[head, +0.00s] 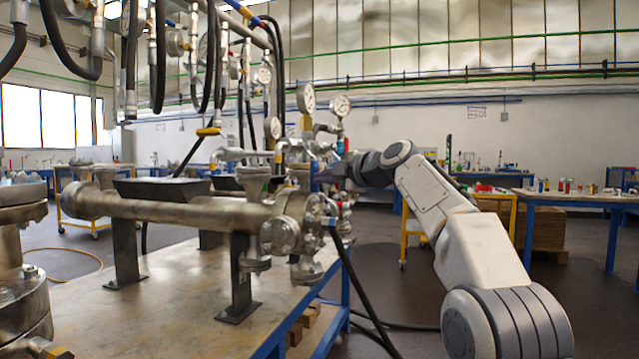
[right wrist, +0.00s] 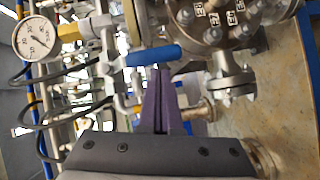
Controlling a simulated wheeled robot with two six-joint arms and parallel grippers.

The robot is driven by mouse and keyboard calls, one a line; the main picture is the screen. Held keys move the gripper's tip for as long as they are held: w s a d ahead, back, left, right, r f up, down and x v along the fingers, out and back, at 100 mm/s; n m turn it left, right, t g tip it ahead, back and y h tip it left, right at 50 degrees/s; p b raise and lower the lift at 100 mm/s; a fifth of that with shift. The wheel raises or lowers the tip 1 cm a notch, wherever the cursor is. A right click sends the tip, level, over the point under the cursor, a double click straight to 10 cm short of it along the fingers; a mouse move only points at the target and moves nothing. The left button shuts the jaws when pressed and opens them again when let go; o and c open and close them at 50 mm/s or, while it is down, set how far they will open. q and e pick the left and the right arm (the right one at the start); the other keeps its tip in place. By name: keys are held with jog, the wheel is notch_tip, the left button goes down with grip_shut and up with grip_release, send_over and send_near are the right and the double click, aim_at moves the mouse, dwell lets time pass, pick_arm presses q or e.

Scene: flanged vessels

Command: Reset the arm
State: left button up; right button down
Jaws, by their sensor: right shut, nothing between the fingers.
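My right arm reaches in from the lower right of the head view. Its dark right gripper (head: 336,172) is beside the valves and fittings at the right end of the flanged vessel (head: 190,212). In the right wrist view the purple fingers of the right gripper (right wrist: 160,75) lie together with nothing between them. Their tips point at a blue valve handle (right wrist: 152,56) and look very close to it; I cannot tell whether they touch. The flange (right wrist: 215,35) with labelled bolts is to their right. My left gripper is not in view.
The vessel stands on a metal-topped table (head: 170,315) with a blue frame. Pressure gauges (head: 306,98) rise above its right end, and black hoses (head: 160,60) hang at the upper left. Another flanged vessel (head: 22,270) is at the left edge. Open floor lies right of the table.

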pick_arm(q)
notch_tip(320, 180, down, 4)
jog(key=b, duration=0.3)
pick_arm(e)
jog(key=f+v, duration=0.1)
jog(key=v, duration=0.7)
jog(key=s+a+f+m+g+h+p, duration=0.15)
jog(key=s+a+f+m+g, duration=0.3)
jog(key=s+f, duration=0.6)
jog(key=s+a+f+m+g+h, duration=0.25)
jog(key=s+a+f+m, duration=0.2)
jog(key=s+f, duration=0.6)
jog(key=s+d+f+m+g+h+p, duration=0.1)
jog(key=s+d+f+m+g+h, duration=0.3)
jog(key=s+f, duration=0.7)
jog(key=s+d+f+m+g+h+p, duration=0.1)
jog(key=s+d+f+m+g, duration=0.15)
jog(key=s+d+f, duration=0.65)
pick_arm(q)
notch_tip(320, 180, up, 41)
jog(key=p, duration=3.7)
jog(key=shift+p, duration=0.3)
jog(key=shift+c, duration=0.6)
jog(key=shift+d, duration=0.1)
pick_arm(e)
notch_tip(320, 180, up, 36)
jog(key=s+a, duration=0.2)
jog(key=s, duration=0.1)
jog(key=shift+t, duration=0.45)
